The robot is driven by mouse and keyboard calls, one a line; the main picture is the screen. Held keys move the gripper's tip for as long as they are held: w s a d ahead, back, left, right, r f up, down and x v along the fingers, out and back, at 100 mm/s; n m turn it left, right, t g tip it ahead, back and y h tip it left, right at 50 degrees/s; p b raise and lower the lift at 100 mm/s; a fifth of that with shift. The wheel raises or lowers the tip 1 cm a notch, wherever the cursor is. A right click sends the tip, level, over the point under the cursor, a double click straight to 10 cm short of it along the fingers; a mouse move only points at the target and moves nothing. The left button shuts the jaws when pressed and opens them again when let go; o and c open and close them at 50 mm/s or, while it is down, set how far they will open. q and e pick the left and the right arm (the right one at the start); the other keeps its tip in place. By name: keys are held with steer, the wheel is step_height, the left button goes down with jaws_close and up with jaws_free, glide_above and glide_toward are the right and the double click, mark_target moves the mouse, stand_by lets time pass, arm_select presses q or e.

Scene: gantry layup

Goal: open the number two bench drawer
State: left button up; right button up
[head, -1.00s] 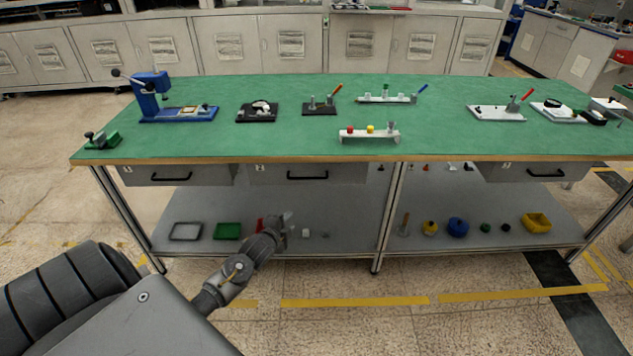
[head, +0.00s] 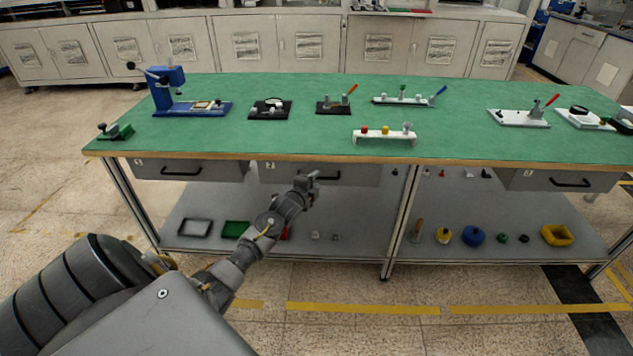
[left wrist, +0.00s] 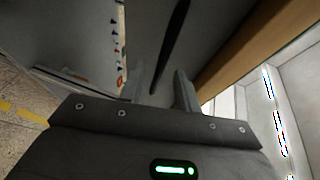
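The number two drawer (head: 275,174) is grey, sits under the front edge of the green bench top and looks closed. Its dark bar handle (head: 329,178) is partly hidden by my left gripper (head: 306,182), which is in front of the drawer. In the left wrist view, the handle (left wrist: 174,48) is a dark bar running up from just beyond the fingertips. My left gripper's fingers (left wrist: 160,84) are apart with nothing between them. Whether a fingertip touches the handle I cannot tell. My right gripper is in neither view.
Drawer one (head: 215,171) is at the left and another drawer (head: 535,180) at the right, both looking closed. The bench top's wooden edge (left wrist: 238,55) runs close beside the gripper. A lower shelf (head: 360,225) holds trays and small parts.

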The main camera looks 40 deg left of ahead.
arm_select(q)
steer(key=shift+x, duration=0.8)
steer(key=shift+c, duration=0.3)
jaws_close()
